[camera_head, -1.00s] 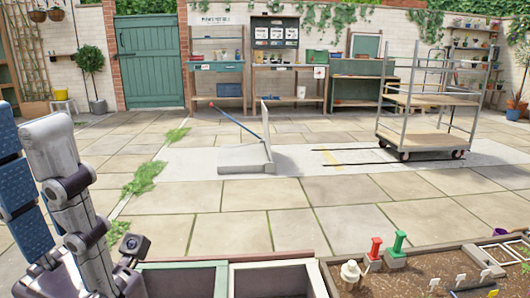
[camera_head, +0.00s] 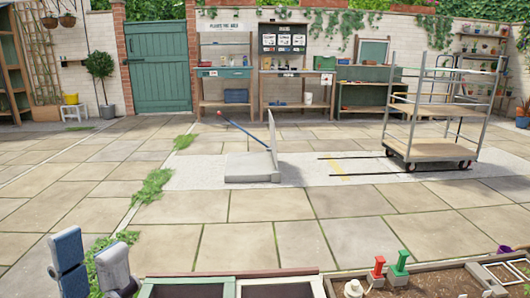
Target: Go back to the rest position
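My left gripper (camera_head: 92,252) shows at the lower left corner, in front of the paving. Its two blue-grey fingers point up and stand apart, with a gap and nothing held between them. The rest of the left gripper is cut off by the bottom edge. My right gripper is not in view. At the bottom, a planter with two dark compartments (camera_head: 232,276) stands to the right of the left gripper, apart from it. A soil-filled bed (camera_head: 330,287) is at the lower right, with a red tool (camera_head: 378,268) and a green tool (camera_head: 399,263) standing in it.
Open paving (camera_head: 280,215) lies ahead. A grey slab with an upright panel (camera_head: 253,168) stands mid-floor, a blue rod leaning by it. A wheeled shelf cart (camera_head: 430,152) is at right. Workbenches (camera_head: 226,73) and a green door (camera_head: 156,66) line the back wall.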

